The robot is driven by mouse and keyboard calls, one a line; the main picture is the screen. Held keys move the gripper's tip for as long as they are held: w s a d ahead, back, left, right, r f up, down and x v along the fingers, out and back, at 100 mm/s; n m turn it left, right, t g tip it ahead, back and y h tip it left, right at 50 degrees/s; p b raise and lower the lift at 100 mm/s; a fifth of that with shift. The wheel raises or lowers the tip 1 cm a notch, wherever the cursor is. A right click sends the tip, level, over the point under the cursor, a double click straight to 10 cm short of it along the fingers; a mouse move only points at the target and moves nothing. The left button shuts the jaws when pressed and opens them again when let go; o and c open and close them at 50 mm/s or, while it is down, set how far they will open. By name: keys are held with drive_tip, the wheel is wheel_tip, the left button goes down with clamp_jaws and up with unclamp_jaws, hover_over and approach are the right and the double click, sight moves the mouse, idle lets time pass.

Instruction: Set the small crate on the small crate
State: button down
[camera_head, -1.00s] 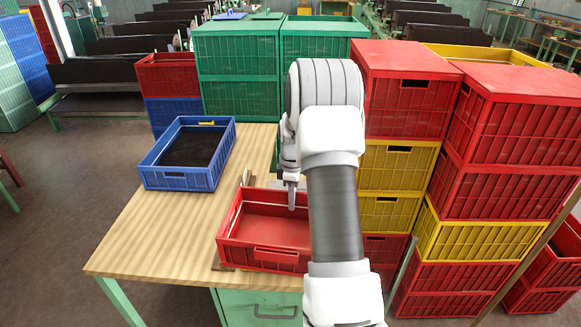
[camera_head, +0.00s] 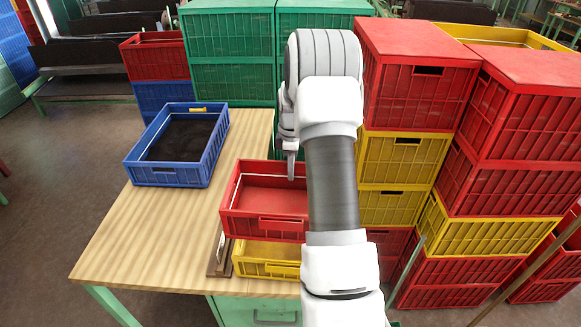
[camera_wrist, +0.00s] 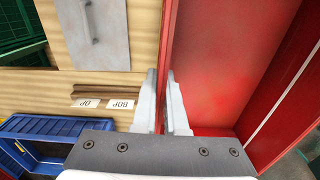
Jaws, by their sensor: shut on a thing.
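A small red crate (camera_head: 272,195), open at the top and empty where I see inside, hangs from my gripper (camera_head: 291,170). In the wrist view my gripper (camera_wrist: 161,75) is shut on one wall of the red crate (camera_wrist: 225,60). A small yellow crate (camera_head: 262,262) sits on the wooden table near its front edge, below the red crate in the picture. The red crate hides much of it, and my arm covers the right side of both. I cannot tell whether the two crates touch.
A blue crate (camera_head: 180,177) with a dark inside stands on the wooden table (camera_head: 120,240), left of the red crate. A brown strip with a label (camera_head: 218,258) lies beside the yellow crate. Tall red and yellow crate stacks (camera_head: 405,160) crowd the right; green crates (camera_head: 230,75) stand behind.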

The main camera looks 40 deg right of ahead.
sight(292, 190)
drive_tip(key=shift+s, duration=0.1)
idle(0.3)
drive_tip(key=shift+d, duration=0.1)
drive_tip(key=shift+f+b, duration=0.25)
drive_tip(key=shift+b, duration=0.1)
drive_tip(key=shift+f+b, duration=2.6)
drive_tip(key=shift+f, duration=1.3)
drive_tip(key=shift+f+b, duration=0.3)
drive_tip(key=shift+f, duration=0.1)
drive_tip(key=c, duration=0.9)
unclamp_jaws()
